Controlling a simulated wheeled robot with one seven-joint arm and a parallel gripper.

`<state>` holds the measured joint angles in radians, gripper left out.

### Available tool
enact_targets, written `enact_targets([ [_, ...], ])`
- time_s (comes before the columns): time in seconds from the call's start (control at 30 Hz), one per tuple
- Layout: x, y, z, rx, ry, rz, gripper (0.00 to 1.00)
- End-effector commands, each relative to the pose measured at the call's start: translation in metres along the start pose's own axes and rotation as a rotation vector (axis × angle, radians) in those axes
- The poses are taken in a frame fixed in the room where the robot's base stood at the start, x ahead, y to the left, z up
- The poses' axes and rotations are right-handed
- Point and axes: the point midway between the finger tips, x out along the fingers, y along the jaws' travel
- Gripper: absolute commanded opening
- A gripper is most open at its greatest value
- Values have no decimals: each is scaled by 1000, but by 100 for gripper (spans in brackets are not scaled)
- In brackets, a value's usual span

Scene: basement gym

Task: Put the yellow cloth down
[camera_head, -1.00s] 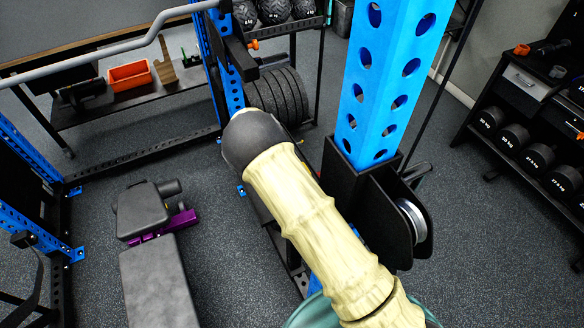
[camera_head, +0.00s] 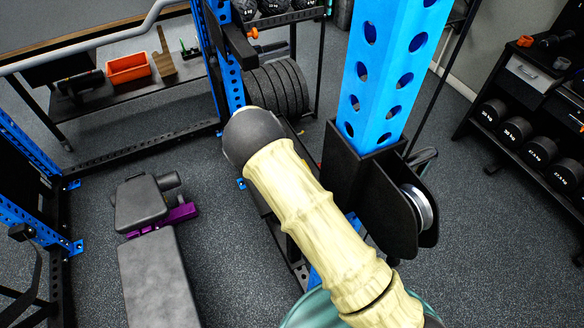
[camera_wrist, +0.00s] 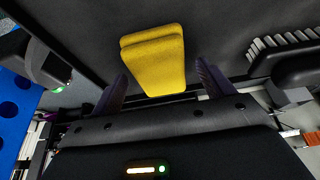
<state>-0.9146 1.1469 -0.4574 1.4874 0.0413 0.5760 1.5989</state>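The yellow cloth (camera_wrist: 155,62) shows in the wrist view as a folded pad against a dark flat surface (camera_wrist: 220,25). My gripper (camera_wrist: 164,82) has its two dark fingers spread wide, one on each side of the cloth's near end. A gap shows between the cloth and the right finger; on the left I cannot tell whether they touch. The cloth looks to lie beyond the fingertips rather than clamped. In the head view my arm runs through the middle, and neither my gripper nor the cloth shows.
A black brush with pale bristles (camera_wrist: 285,55) is right of the cloth. In the head view, a blue perforated post (camera_head: 390,75) with a pulley (camera_head: 418,208) stands close to my arm. A bench (camera_head: 158,275), an orange bin (camera_head: 128,68) and a dumbbell rack (camera_head: 515,70) surround it.

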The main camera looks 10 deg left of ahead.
Motion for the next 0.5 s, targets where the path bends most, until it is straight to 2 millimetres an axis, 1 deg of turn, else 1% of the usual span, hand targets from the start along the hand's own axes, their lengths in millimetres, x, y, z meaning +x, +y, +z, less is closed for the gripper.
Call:
enact_targets([
  [0.37, -3, 0, -2, 0, 0, 1, 80],
  [0.5, -27, -1, -2, -1, 0, -3, 80],
])
